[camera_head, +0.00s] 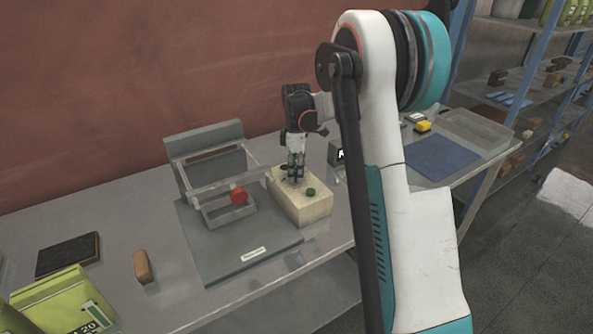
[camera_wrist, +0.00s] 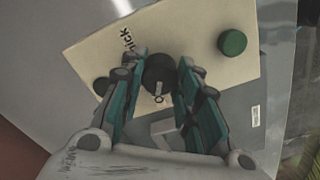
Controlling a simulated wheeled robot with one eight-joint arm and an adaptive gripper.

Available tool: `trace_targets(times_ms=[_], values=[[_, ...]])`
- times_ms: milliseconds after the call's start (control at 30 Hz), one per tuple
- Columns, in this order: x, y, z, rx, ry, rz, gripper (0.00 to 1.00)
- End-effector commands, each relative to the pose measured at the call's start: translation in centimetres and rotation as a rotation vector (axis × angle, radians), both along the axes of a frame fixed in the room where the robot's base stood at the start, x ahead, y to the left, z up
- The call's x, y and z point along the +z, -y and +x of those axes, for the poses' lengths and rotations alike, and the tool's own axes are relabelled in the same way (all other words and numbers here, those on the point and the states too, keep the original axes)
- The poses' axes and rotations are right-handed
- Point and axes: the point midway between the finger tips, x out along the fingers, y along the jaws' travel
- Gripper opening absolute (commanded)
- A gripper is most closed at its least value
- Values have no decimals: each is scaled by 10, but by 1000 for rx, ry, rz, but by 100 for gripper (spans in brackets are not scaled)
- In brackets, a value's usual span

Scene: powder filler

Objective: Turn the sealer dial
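The sealer is a cream box (camera_head: 305,207) with a green button (camera_head: 310,191) on top, beside a grey plate and frame. In the wrist view its cream top (camera_wrist: 200,70) carries a round black dial (camera_wrist: 159,75) and the green button (camera_wrist: 232,42). My gripper (camera_head: 295,180) points down over the box. The dial's lower sides are partly hidden by the fingers.
A grey frame with a red knob (camera_head: 238,196) stands just left of the box on a dark plate (camera_head: 225,262). A brown block (camera_head: 142,266) and green bags (camera_head: 60,300) lie further left. A blue mat (camera_head: 440,157) lies right, beyond my arm. A red wall is behind.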

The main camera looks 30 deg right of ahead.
Motion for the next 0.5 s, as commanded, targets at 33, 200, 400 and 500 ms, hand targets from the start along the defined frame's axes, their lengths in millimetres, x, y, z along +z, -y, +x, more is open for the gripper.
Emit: trace_targets(times_ms=[33,200,400,500], values=[[0,0,0,0,0,0,6],[0,0,0,-2,1,-1,6],[0,0,0,-35,1,-1,6],[0,0,0,-78,1,-1,6]])
